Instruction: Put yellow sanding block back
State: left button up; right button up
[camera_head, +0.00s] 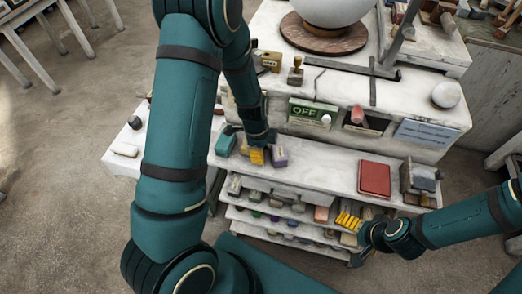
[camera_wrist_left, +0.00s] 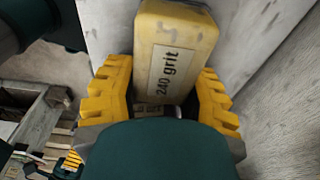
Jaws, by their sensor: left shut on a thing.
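The yellow sanding block (camera_wrist_left: 174,50), marked "240 grit", sits between the yellow toothed jaws of my left gripper (camera_wrist_left: 165,100) in the left wrist view. The jaws are shut on its lower part, and the labelled face shows. In the head view my left gripper (camera_head: 257,155) points down at the left part of the white shelf top; block and yellow fingers cannot be told apart there. My right gripper (camera_head: 348,221) is at the right front of the shelves, its yellow fingers pointing left; whether they are open is unclear.
A red book-like object (camera_head: 375,179) lies farther right on the shelf top. An OFF sign (camera_head: 313,112) is behind. Lower shelves hold several small items.

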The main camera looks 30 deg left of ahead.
pick_arm(q)
jog(key=shift+f, duration=0.1)
jog(key=o, duration=1.2)
jog(key=shift+r, duration=0.2)
jog(key=r, duration=0.4)
jog(key=a+r, duration=0.1)
jog(key=r, duration=0.3)
jog(key=r+p, duration=0.1)
jog(key=r, duration=0.3)
jog(key=shift+s+a, duration=0.15)
jog(key=shift+s, duration=0.05)
jog(key=shift+f, duration=0.1)
